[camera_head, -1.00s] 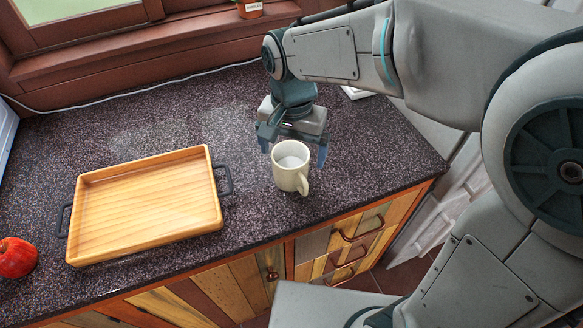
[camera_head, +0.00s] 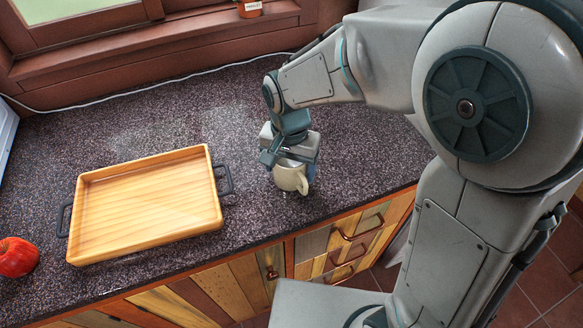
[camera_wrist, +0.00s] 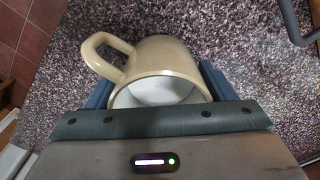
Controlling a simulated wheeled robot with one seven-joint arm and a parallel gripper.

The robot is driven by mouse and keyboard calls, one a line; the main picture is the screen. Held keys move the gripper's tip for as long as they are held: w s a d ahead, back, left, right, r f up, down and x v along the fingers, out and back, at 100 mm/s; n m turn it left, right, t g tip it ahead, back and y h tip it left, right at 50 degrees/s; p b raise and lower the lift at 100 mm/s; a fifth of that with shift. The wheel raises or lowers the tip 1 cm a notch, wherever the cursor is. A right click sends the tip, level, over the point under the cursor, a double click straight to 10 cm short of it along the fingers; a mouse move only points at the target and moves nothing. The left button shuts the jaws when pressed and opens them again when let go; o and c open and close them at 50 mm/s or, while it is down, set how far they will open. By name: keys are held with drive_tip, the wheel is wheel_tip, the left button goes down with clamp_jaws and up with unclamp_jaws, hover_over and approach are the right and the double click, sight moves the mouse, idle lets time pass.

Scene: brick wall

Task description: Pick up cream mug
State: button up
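The cream mug (camera_head: 290,178) stands upright on the dark speckled counter, right of the wooden tray. In the wrist view the mug (camera_wrist: 165,58) has its handle toward the upper left and its white inside partly showing. My gripper (camera_head: 290,172) is lowered over the mug from above and hides part of its rim. In the wrist view the blue fingers of my gripper (camera_wrist: 157,88) are spread on either side of the mug. A small gap seems to show beside the fingers; contact is not clear.
A wooden tray (camera_head: 218,222) with black handles lies left of the mug. A red apple (camera_head: 17,257) sits at the far left. The counter's front edge is close to the mug; drawers are below.

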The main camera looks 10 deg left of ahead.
drive_tip(key=c, duration=0.8)
drive_tip(key=shift+r, duration=0.2)
drive_tip(key=shift+r, duration=0.8)
drive_tip(key=shift+w+d+r, duration=0.1)
drive_tip(key=shift+r, duration=0.55)
drive_tip(key=shift+w+d+r, duration=0.1)
drive_tip(key=shift+r, duration=0.5)
drive_tip(key=shift+w+d+r+b, duration=0.15)
drive_tip(key=shift+w+d+r, duration=0.85)
drive_tip(key=shift+d, duration=0.6)
drive_tip(key=shift+w+d+r+b, duration=0.1)
drive_tip(key=shift+w+d+r, duration=0.7)
drive_tip(key=shift+d+r, duration=0.6)
drive_tip(key=shift+w+d+r+b, duration=0.15)
drive_tip(key=shift+w+d+r, duration=0.75)
drive_tip(key=shift+d, duration=0.9)
